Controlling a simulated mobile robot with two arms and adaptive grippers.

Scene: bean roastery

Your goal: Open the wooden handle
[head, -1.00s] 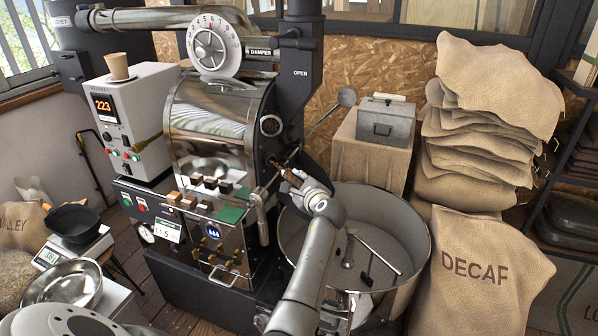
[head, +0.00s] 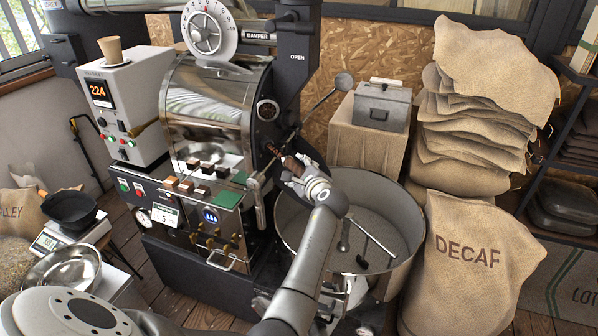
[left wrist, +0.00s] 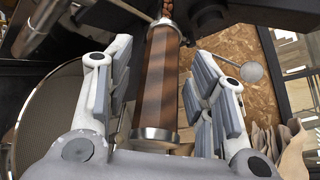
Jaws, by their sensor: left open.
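The wooden handle (left wrist: 160,75) is a dark brown cylinder with a metal end cap, in the middle of the left wrist view. In the head view the wooden handle (head: 292,165) shows small on the roaster's front, above the round cooling bin. My left gripper (left wrist: 160,100) is open, with one finger on each side of the handle and gaps visible between them. In the head view my left gripper (head: 297,178) is at the handle and partly hides it. My right gripper is not in view.
The roaster (head: 205,120) stands behind the handle, with a metal lever beside it. The cooling bin (head: 405,225) with stirring arms lies below and right of my gripper. A DECAF sack (head: 465,275) and stacked sacks (head: 470,150) stand at the right. A scale (head: 60,235) is at left.

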